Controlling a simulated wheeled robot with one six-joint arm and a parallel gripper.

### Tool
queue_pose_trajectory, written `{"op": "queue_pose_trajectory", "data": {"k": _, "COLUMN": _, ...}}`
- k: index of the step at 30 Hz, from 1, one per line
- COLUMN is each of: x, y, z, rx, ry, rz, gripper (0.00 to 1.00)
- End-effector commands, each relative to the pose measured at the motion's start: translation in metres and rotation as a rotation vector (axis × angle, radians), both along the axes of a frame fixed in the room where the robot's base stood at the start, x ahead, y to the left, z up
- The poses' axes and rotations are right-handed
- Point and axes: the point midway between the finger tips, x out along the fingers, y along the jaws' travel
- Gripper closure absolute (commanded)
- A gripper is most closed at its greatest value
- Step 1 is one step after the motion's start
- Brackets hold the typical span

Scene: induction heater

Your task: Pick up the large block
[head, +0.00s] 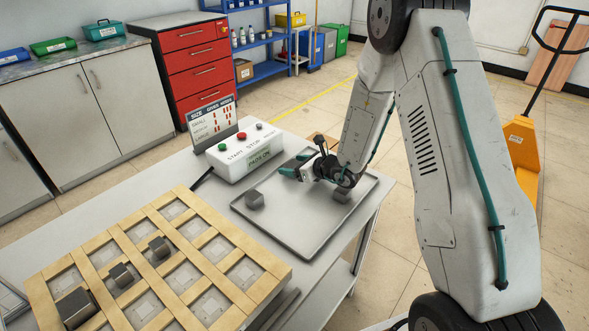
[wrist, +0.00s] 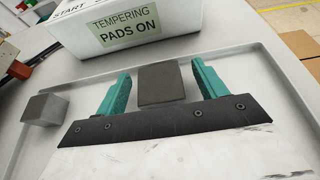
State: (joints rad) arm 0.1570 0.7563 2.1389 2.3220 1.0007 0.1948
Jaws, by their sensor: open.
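In the wrist view a dark grey block (wrist: 163,84) shows between the two teal fingers of my gripper (wrist: 160,92), with a visible gap on each side. It looks larger than the grey block (wrist: 45,109) to its left. My gripper (head: 297,165) is open and low over the metal tray (head: 300,242) in the head view. One grey block (head: 254,199) lies on the tray left of the gripper. Another grey block (head: 341,194) shows under my wrist, partly hidden. I cannot tell from the head view which block is between the fingers.
A white control box (head: 245,152) with buttons stands just beyond the tray, with a size sign (head: 212,122) behind it. A wooden grid (head: 240,293) holding several dark blocks, including a big one (head: 76,308), fills the table's front left.

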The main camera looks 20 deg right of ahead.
Motion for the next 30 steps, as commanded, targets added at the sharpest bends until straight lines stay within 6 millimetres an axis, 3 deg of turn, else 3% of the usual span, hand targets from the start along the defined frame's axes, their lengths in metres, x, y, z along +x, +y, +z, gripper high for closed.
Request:
{"op": "queue_pose_trajectory", "data": {"k": 8, "x": 0.003, "y": 0.002, "z": -0.001, "rx": 0.000, "ry": 0.000, "rz": 0.000, "gripper": 0.29}}
{"op": "queue_pose_trajectory", "data": {"k": 15, "x": 0.003, "y": 0.002, "z": -0.001, "rx": 0.001, "ry": -0.001, "rz": 0.000, "gripper": 0.96}}
{"op": "queue_pose_trajectory", "data": {"k": 16, "x": 0.003, "y": 0.002, "z": -0.001, "rx": 0.001, "ry": -0.001, "rz": 0.000, "gripper": 1.00}}
{"op": "queue_pose_trajectory", "data": {"k": 30, "x": 0.004, "y": 0.002, "z": 0.012, "rx": 0.000, "ry": -0.007, "rz": 0.001, "gripper": 1.00}}
